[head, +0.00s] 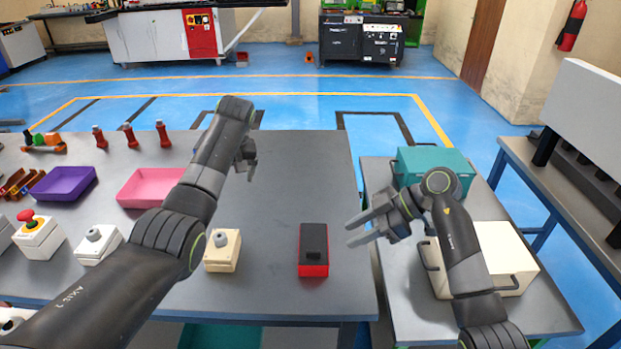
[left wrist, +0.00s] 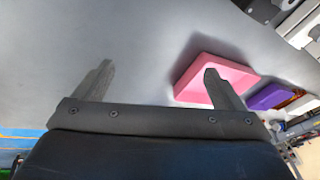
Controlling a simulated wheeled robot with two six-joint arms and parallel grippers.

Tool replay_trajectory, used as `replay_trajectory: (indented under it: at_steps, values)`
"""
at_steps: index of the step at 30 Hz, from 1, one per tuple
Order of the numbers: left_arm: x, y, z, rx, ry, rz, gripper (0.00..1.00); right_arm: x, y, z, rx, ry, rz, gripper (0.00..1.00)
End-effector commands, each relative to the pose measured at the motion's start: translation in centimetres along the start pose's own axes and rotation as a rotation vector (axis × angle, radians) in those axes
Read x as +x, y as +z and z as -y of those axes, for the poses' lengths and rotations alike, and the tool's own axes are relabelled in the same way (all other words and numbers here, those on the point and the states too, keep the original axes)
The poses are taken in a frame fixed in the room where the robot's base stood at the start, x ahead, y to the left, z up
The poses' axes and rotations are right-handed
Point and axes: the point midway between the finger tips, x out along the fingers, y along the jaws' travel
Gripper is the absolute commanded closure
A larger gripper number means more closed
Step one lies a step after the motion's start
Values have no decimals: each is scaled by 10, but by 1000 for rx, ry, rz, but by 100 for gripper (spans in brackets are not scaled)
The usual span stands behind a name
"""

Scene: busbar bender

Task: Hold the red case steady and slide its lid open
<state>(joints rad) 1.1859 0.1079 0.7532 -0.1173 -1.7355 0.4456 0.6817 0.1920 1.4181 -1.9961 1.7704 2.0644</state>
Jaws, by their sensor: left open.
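The red case (head: 313,268) sits on the grey table near its front right edge, with a black lid (head: 314,241) on top. The lid appears to cover most of the case. My left gripper (head: 250,165) is above the table, behind and left of the case, apart from it. The left wrist view shows its two fingers (left wrist: 152,80) spread apart with nothing between them. My right gripper (head: 362,228) is right of the case, near the gap between the tables. Its fingers are apart and empty. The case is not in the left wrist view.
A pink tray (head: 150,203) and a purple tray (head: 40,197) stand on the left. A beige button box (head: 222,264) stands left of the case. A teal box (head: 465,160) and a cream box (head: 515,250) are on the right table. The table behind the case is clear.

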Motion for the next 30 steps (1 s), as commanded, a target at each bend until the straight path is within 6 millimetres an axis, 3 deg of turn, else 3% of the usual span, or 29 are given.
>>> replay_trajectory:
  at_steps: [1,6,10,15,20,30]
  values:
    - [-16,13,-28,37,42,30,9,0,0,0,0,0,0,64]
    - [-62,59,-97,156,151,136,9,0,0,0,0,0,0,64]
    - [-92,89,-132,238,204,200,9,0,0,0,0,0,0,64]
    - [-115,114,-154,304,239,247,9,0,0,0,0,0,0,64]
    - [-114,122,-160,322,247,262,9,0,0,0,0,0,0,64]
    - [-59,140,-171,322,245,263,9,0,0,0,0,0,0,64]
